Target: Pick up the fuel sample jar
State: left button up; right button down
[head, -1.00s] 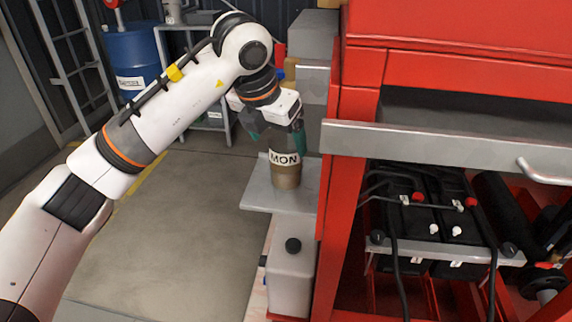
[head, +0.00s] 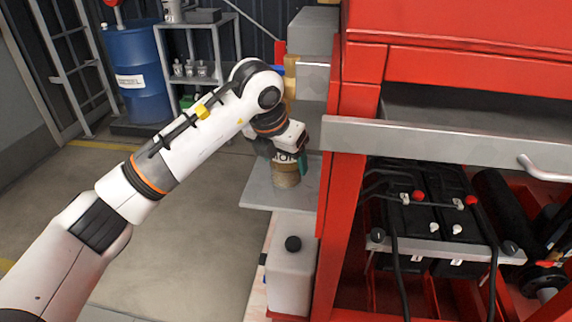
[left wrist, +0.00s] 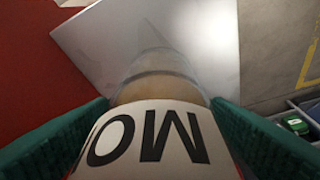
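The fuel sample jar (head: 286,174) is a short upright cylinder with a brown lower part and a white label with black letters. It stands on a grey metal shelf plate (head: 262,195) beside the red cabinet. My left gripper (head: 287,160) reaches down over it, with a green finger pad on each side. In the left wrist view the jar (left wrist: 152,140) fills the space between the pads, with no clear gap. I cannot tell whether they press on it. The jar's top is hidden in the head view. My right gripper is not in view.
The red cabinet (head: 350,180) stands directly right of the jar, with a metal rail across it and black batteries (head: 425,215) inside. A white canister (head: 291,275) with a black cap stands below the plate. A blue drum (head: 135,65) stands at the back left. Open floor lies left.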

pick_arm(q)
jog(key=c, duration=0.9)
jog(key=shift+r, duration=0.1)
